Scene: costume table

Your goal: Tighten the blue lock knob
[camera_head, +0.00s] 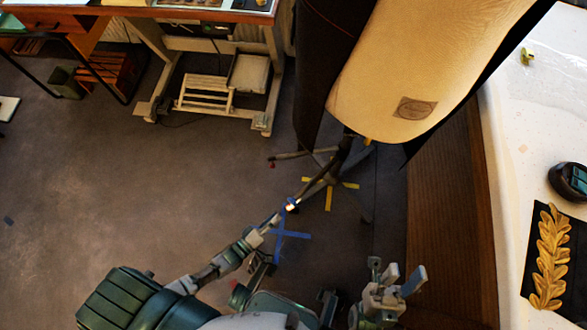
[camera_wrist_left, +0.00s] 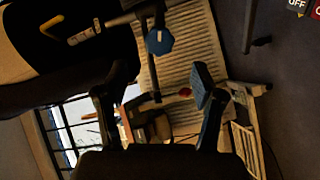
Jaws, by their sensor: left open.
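The blue lock knob (camera_wrist_left: 160,41) shows in the left wrist view on a dark stand post, just beyond and between my left fingertips. In the head view it is a small blue spot (camera_head: 292,201) on the stand under the dress form (camera_head: 430,70). My left gripper (camera_wrist_left: 162,85) is open, with its two fingers apart and nothing between them. In the head view my left gripper (camera_head: 270,222) reaches up toward the knob, its tips small and hard to make out. My right gripper (camera_head: 402,274) is near the bottom, its fingers apart and empty.
A white table (camera_head: 510,150) on the right holds a gold leaf piece (camera_head: 550,265) and a dark round object (camera_head: 570,181). Stand legs (camera_head: 362,205) spread over floor tape. A workbench (camera_head: 200,14) stands at the back left. The floor at left is mostly clear.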

